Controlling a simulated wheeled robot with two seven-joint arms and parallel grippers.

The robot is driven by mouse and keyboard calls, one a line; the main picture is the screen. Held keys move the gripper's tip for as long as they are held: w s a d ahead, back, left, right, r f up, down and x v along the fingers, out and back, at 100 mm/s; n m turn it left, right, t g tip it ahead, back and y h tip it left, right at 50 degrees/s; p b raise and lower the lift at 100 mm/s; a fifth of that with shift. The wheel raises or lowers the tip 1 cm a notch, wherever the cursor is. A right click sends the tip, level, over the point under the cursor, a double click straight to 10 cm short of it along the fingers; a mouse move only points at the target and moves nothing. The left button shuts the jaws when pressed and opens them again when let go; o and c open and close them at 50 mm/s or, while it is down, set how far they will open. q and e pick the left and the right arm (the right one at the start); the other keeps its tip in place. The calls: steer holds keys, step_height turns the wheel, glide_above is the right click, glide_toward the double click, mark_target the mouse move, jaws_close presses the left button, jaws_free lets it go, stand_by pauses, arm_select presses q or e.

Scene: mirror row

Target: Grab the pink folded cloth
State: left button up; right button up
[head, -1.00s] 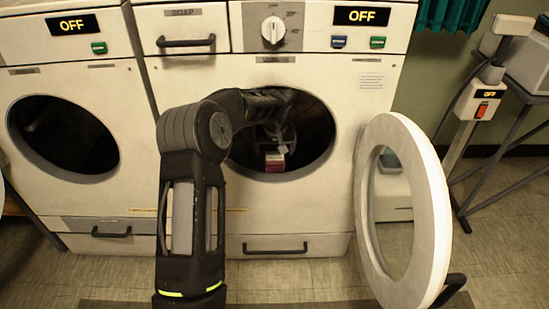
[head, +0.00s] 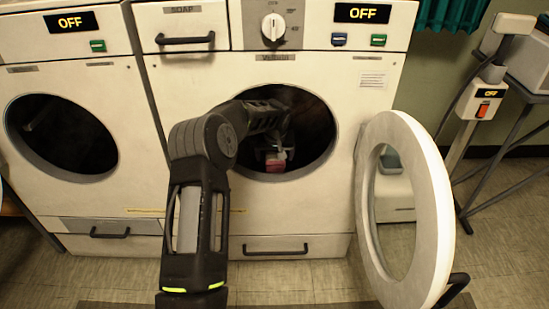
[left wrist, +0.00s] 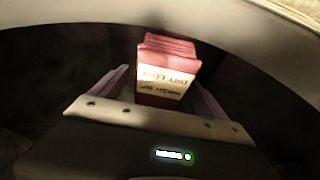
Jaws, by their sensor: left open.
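The pink folded cloth (head: 275,160) lies inside the drum of the right-hand washing machine, low in the round opening. In the left wrist view the cloth (left wrist: 167,72) is a pink stack with a pale printed band. My left gripper (head: 274,152) reaches into the drum, partly hidden by its own arm. In the left wrist view its two fingers (left wrist: 162,88) are spread, one on each side of the cloth. I cannot tell whether they touch it. My right gripper is not in view.
The machine's round door (head: 437,210) stands open to the right of the opening. The drum's rim (left wrist: 60,14) curves close around my left gripper. Another washer (head: 75,190) stands at left, and a stand with an OFF switch box (head: 484,105) at right.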

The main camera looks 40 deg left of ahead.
arm_select(q)
steer(key=shift+f, duration=0.25)
stand_by(0.4)
steer(key=shift+c, duration=0.5)
steer(key=c, duration=1.4)
steer(key=shift+r, duration=0.1)
steer(key=shift+r, duration=0.35)
step_height(320, 180, up, 4)
steer(key=shift+f+p, duration=0.25)
steer(key=shift+p, duration=0.5)
steer(key=s+d, duration=1)
steer(key=s, duration=0.4)
steer(key=shift+s+d+f, duration=0.15)
steer(key=shift+d, duration=0.25)
